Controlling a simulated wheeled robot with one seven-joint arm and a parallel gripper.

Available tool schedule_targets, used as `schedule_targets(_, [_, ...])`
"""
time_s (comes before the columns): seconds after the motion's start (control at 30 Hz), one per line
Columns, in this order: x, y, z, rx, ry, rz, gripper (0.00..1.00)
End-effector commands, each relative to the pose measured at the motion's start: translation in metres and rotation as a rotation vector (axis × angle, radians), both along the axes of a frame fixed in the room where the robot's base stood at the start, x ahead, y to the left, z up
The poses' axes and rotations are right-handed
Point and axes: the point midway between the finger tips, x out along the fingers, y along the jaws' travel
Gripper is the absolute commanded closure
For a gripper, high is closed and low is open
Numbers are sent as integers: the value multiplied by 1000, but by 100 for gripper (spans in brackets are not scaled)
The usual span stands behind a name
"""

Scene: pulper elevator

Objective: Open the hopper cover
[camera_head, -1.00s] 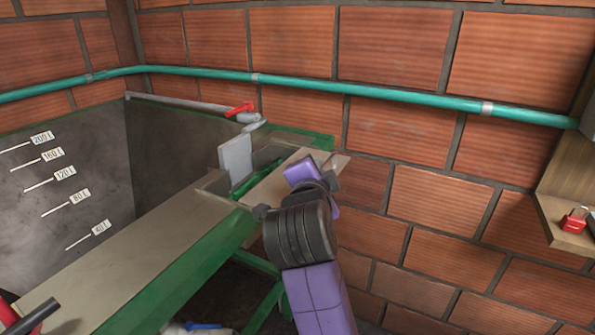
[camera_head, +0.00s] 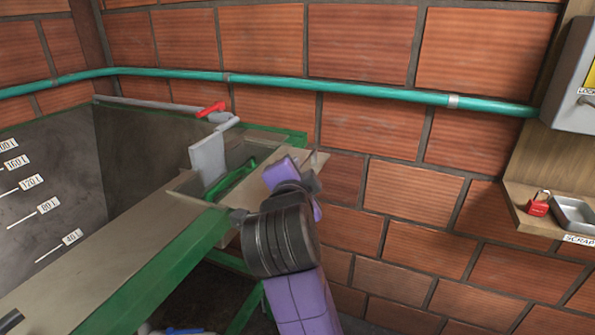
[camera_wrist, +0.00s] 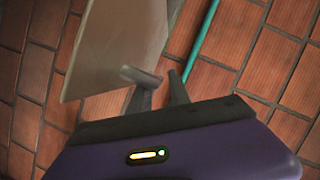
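The hopper cover is a flat beige-grey panel (camera_head: 245,184), tilted beside a narrow opening with green metal inside, at the right end of the green-framed machine (camera_head: 190,250). In the wrist view a flat panel that looks like the cover (camera_wrist: 112,50) fills the upper left. In the head view my purple hand and wrist hide part of the cover, and the fingertips are not clear.
An upright grey plate (camera_head: 207,158) and a red-handled valve (camera_head: 211,109) stand behind the opening. A teal pipe (camera_head: 330,86) runs along the brick wall. At right a wooden shelf (camera_head: 550,215) holds a red padlock (camera_head: 539,205) and a metal tray (camera_head: 573,213), below a grey box (camera_head: 578,85).

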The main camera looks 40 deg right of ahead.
Motion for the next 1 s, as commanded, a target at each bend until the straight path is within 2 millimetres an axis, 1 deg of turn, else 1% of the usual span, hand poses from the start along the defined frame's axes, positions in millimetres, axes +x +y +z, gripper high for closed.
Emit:
schedule_targets(0.03, [-5, 8, 0, 0, -1, 5, 77])
schedule_targets(0.2, [-24, 28, 6, 1, -2, 5, 77])
schedule_targets(0.3, [-32, 38, 9, 0, -1, 5, 77])
schedule_targets(0.4, [-38, 44, 11, 1, 0, 4, 77])
schedule_targets(0.53, [-41, 47, 12, 2, 1, 2, 77])
schedule_targets(1.0, [-41, 47, 13, 2, 1, 2, 77])
